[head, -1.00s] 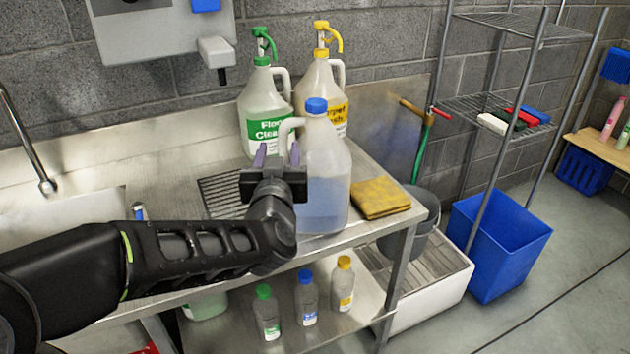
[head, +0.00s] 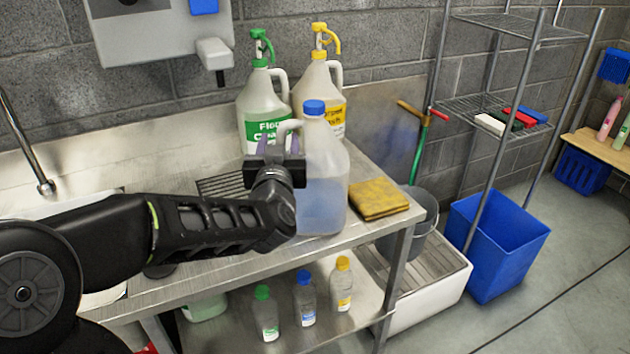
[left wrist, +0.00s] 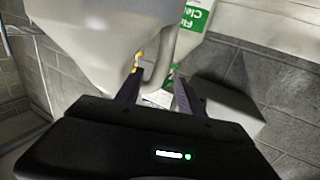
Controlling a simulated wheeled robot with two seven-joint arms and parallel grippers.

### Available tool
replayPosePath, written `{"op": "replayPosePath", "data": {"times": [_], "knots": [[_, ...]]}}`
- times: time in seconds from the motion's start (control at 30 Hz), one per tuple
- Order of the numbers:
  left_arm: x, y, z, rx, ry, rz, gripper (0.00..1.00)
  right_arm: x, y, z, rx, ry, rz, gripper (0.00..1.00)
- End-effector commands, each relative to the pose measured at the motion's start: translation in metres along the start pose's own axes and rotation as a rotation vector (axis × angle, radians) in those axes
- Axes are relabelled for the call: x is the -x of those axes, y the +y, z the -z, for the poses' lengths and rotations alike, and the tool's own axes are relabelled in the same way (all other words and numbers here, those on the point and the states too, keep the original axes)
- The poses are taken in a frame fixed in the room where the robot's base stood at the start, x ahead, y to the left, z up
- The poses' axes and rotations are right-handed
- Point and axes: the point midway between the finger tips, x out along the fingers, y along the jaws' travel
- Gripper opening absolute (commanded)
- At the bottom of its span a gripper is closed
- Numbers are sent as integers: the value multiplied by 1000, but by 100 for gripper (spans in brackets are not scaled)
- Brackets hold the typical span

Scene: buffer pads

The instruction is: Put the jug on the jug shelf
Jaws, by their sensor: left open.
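The jug (head: 322,190) is translucent with a blue cap and some bluish liquid, and it stands upright on the steel table (head: 225,262). Its handle is on its left side. My left gripper (head: 278,146) is at the handle side of the jug, fingers open and pointing away from me. In the left wrist view, the pale jug body (left wrist: 95,35) fills the upper left, and the handle appears near the gap between the open fingers (left wrist: 157,92). I cannot tell whether they touch it. Which surface is the jug shelf is not clear. My right gripper is not in view.
Green-capped (head: 265,100) and yellow-capped (head: 320,85) pump jugs stand behind. A yellow cloth (head: 378,198) lies right of the jug. Small bottles stand on the lower shelf (head: 362,308). A wire rack (head: 465,103) and blue bin (head: 500,250) stand to the right.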

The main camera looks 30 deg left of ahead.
Motion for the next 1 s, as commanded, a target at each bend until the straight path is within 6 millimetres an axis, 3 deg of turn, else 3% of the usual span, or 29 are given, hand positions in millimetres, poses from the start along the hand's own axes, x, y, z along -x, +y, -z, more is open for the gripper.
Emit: {"op": "replayPosePath", "data": {"times": [0.1, 0.27, 0.87, 1.0], "knots": [[-19, 1, 0, -1, -1, 1, 46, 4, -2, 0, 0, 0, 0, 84], [-33, 0, 0, 1, -1, 0, 46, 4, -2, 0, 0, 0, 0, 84], [-34, 0, 0, 1, 0, 0, 46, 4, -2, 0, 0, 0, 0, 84], [-34, 0, 0, 1, 0, 0, 34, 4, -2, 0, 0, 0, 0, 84]]}}
